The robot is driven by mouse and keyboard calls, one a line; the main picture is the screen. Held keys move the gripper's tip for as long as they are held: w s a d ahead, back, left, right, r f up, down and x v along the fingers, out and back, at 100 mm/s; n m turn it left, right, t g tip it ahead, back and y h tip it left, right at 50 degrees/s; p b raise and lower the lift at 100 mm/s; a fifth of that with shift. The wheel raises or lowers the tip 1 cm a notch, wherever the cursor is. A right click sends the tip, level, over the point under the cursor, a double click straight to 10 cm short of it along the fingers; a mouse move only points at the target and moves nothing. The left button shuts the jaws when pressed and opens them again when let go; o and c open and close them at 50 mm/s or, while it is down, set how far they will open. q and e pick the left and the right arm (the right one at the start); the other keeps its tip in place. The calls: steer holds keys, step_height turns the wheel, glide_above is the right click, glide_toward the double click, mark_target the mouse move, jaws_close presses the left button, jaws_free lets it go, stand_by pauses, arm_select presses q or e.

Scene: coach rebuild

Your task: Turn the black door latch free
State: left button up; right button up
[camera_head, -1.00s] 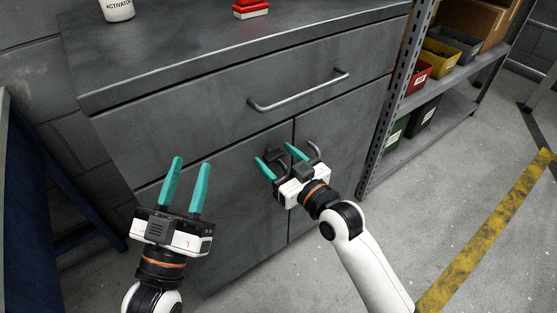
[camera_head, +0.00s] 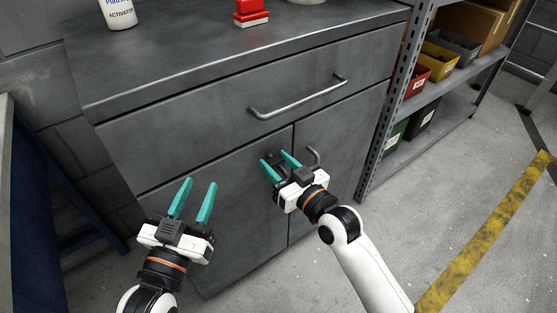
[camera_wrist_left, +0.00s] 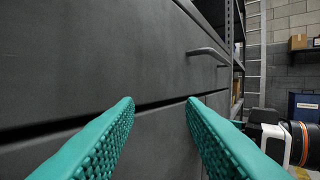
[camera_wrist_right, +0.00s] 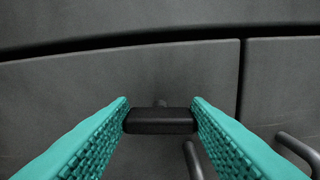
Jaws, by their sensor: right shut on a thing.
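The black door latch (camera_wrist_right: 160,121) is a short dark bar on the left cabinet door (camera_wrist_right: 60,110), close to the gap between the doors. In the right wrist view it lies level across the picture, its ends between my fingertips. My right gripper (camera_head: 277,162) is shut on it. In the head view the latch (camera_head: 273,157) is small and partly hidden by the fingers, so its turn is hard to tell there. My left gripper (camera_head: 200,184) is open and empty, to the left and in front of the cabinet.
A drawer with a bar handle (camera_head: 300,98) is above the doors. The right door has a curved handle (camera_head: 314,157); another handle (camera_wrist_right: 192,158) shows beside the latch. A shelf post (camera_head: 388,110) stands right of the cabinet. A red thing (camera_head: 250,14) and a bottle (camera_head: 118,14) stand on top.

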arm_select(q)
steer(key=shift+a+f+g, duration=0.1)
steer(key=shift+f+g, duration=0.6)
steer(key=shift+f, duration=0.15)
arm_select(e)
steer(key=o, duration=1)
steer(key=shift+s+d, duration=0.25)
arm_select(q)
steer(key=s+a+f+g+y+p, duration=0.2)
steer(key=f+g, duration=0.3)
steer(key=f, duration=0.3)
steer(key=shift+s+g, duration=0.4)
steer(key=shift+s, duration=0.1)
arm_select(e)
steer(key=v, duration=1.1)
steer(key=shift+s, duration=0.15)
arm_select(q)
steer(key=shift+f, duration=0.1)
